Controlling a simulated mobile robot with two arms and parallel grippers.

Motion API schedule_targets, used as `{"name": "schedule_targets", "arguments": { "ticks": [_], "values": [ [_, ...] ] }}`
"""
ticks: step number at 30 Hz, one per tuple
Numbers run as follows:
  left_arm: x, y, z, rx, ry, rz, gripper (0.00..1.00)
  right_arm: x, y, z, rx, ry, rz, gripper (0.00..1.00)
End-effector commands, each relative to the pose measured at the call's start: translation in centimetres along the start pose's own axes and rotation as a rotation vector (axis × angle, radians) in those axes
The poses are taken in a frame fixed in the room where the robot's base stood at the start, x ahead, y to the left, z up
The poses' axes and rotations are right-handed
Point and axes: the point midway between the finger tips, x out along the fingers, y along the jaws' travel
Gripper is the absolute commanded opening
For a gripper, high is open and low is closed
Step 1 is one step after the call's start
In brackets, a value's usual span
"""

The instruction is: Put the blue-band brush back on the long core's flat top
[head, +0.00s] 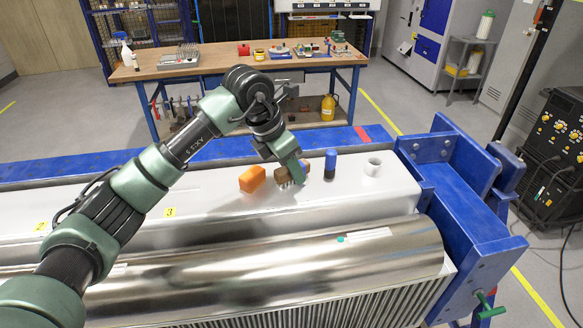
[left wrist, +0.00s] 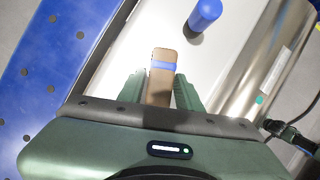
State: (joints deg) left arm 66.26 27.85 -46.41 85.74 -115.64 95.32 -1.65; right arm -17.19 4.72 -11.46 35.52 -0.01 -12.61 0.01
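The blue-band brush (head: 297,178), brown with bristles below, is at the long core's pale flat top (head: 215,200). The left wrist view shows the brush (left wrist: 160,88) lengthwise between my left gripper's fingers, its blue band across the far part. My left gripper (head: 292,172) comes down over the brush, and the fingers (left wrist: 161,92) look shut on its sides. Part of the brush is hidden by the gripper. I cannot tell whether the bristles touch the top. My right gripper is not in view.
On the flat top stand an orange block (head: 252,179) left of the brush, a blue cylinder (head: 330,165) to its right, and a white ring-shaped cup (head: 373,167) further right. A shiny steel roll (head: 270,260) lies in front. A blue end frame (head: 465,195) rises at the right.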

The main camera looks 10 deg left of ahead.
Motion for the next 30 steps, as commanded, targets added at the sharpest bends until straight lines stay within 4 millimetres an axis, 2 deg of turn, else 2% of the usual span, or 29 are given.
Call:
{"name": "schedule_targets", "arguments": {
  "ticks": [12, 14, 17, 27, 30],
  "values": [
    [-0.5, 0.0, 0.2, 0.0, 0.0, 0.0, 0.49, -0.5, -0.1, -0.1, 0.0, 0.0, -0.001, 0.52],
    [-0.8, 0.1, 0.1, 0.0, -0.001, 0.002, 0.49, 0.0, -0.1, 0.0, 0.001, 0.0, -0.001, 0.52],
    [-2.3, 0.1, 0.1, 0.0, -0.003, 0.004, 0.49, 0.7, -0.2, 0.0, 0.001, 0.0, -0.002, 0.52],
    [-9.5, 0.1, 0.1, 0.0, -0.002, 0.004, 0.49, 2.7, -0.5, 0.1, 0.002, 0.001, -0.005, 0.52],
    [-11.0, 0.1, 0.1, -0.001, -0.001, 0.002, 0.49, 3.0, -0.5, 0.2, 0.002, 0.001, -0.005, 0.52]
  ]
}}
